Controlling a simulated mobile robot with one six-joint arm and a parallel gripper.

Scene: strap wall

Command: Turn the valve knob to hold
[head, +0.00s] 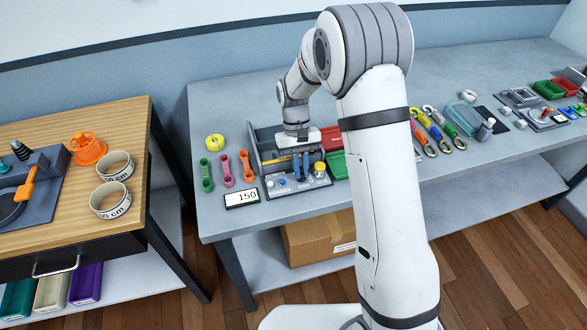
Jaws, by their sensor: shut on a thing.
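A small control panel (298,188) lies near the front edge of the grey table. It has a blue button (282,182) on its left and a yellowish knob (320,169) on its right. My gripper (301,176) points down at the middle of the panel, its blue fingers shut on what appears to be the valve knob there. The fingers mostly hide that knob, and its pointer and position labels cannot be read.
A grey bin (257,145) and red and green bins (337,165) stand close behind and beside the panel. Green, pink and orange straps lie left of it, with a yellow ring (215,142) behind. Several coloured carabiners lie right of my arm. A wooden table stands at far left.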

